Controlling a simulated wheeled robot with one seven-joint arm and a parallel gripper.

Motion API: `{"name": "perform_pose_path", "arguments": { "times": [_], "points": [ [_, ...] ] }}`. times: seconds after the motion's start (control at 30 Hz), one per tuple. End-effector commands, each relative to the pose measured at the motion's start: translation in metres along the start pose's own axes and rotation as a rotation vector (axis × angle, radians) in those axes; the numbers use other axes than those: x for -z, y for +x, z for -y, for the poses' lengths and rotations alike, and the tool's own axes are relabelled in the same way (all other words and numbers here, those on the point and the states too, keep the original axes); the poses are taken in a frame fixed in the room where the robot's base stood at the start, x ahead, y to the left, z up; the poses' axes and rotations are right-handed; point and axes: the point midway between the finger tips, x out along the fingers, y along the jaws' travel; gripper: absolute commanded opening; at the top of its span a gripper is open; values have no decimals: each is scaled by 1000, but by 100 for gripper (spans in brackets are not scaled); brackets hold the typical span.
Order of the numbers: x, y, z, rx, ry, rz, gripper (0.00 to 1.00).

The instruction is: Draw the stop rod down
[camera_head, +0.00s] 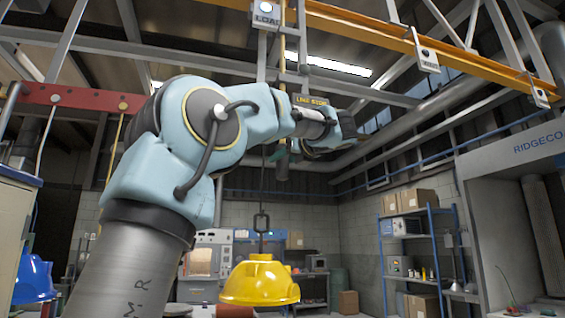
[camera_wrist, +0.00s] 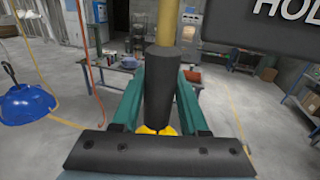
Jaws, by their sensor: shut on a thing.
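The stop rod shows in the wrist view as a yellow rod (camera_wrist: 167,22) with a thick dark grip (camera_wrist: 158,80) at its lower end. My gripper (camera_wrist: 160,92) has its teal fingers on both sides of this grip and is shut on it. In the head view a yellow rod (camera_head: 283,45) hangs from the overhead frame behind my arm, beside a small dark sign (camera_head: 311,101) that seems to read "LINE STOP".
A yellow hood (camera_head: 260,282) hangs on a chain below my gripper. A blue hood (camera_head: 34,280) hangs at the left. An orange rail (camera_head: 400,42) with labelled boxes runs overhead. A dark sign (camera_wrist: 285,15) reading "HOL..." fills the wrist view's top right. Shelves (camera_head: 420,255) stand at the back right.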

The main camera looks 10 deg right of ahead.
Motion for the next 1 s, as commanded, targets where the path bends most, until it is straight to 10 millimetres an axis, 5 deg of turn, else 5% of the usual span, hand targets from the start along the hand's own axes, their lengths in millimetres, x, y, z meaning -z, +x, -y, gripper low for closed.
{"name": "perform_pose_path", "arguments": {
  "times": [0.13, 0.57, 0.6, 0.83, 1.0],
  "points": [
    [24, 0, 0, 1, 0, -1, 0],
    [29, 0, 0, -2, 3, -8, 0],
    [30, 1, 0, -3, 3, -9, 48],
    [27, 0, 0, -1, 1, -4, 74],
    [26, 0, 0, -1, 1, -2, 74]
  ]
}}
